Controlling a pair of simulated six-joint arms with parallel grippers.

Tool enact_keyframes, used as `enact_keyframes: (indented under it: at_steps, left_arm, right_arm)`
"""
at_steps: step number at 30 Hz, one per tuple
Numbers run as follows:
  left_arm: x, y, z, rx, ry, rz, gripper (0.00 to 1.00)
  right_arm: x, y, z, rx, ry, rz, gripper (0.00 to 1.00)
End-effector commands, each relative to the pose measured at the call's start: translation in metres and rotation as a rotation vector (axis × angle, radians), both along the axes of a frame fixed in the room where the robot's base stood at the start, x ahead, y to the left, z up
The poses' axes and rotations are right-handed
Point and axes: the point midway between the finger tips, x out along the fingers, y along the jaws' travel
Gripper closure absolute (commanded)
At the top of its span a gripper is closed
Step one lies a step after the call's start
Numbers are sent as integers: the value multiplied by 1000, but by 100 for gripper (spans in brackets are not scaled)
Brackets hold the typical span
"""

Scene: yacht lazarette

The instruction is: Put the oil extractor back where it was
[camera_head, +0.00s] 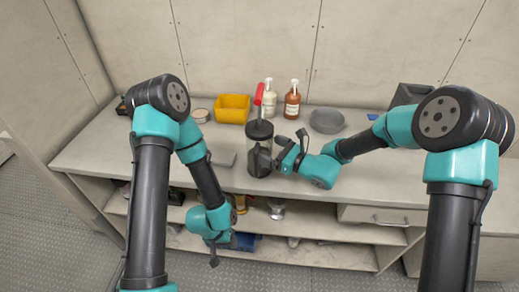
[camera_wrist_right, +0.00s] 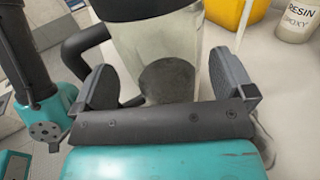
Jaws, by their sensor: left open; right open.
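The oil extractor (camera_head: 260,135) stands upright on the workbench, a clear-grey canister with a dark top and a red handle. In the right wrist view its clear body (camera_wrist_right: 160,50) stands just ahead of my right gripper (camera_wrist_right: 165,88), between the two open fingers, with a black curved handle or hose at its left. In the head view my right gripper (camera_head: 284,156) is at the canister's right side; whether it touches cannot be told. My left gripper (camera_head: 214,260) hangs low in front of the bench, open and away from the extractor.
A yellow bin (camera_head: 232,108), a white bottle (camera_head: 269,98), a brown bottle (camera_head: 292,100) and a grey round bowl (camera_head: 326,120) stand along the back. A resin tub (camera_wrist_right: 298,18) is near the bin. A shelf (camera_head: 330,255) below holds several items. The bench's front right is fairly clear.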

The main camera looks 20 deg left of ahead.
Motion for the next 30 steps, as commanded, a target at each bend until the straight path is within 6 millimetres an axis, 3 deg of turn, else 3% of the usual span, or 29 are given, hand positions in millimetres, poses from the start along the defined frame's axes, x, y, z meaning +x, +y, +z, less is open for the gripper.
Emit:
enact_keyframes:
  at_steps: [9, 24, 30]
  left_arm:
    - [0, 0, 0, 0, 0, 0, 53]
    - [0, 0, 0, 0, 0, 0, 53]
    - [0, 0, 0, 0, 0, 0, 53]
  right_arm:
    - [13, 36, 1, -1, 1, 1, 0]
    - [13, 37, 1, 0, 1, 0, 0]
    - [13, 37, 2, 0, 1, 0, 18]
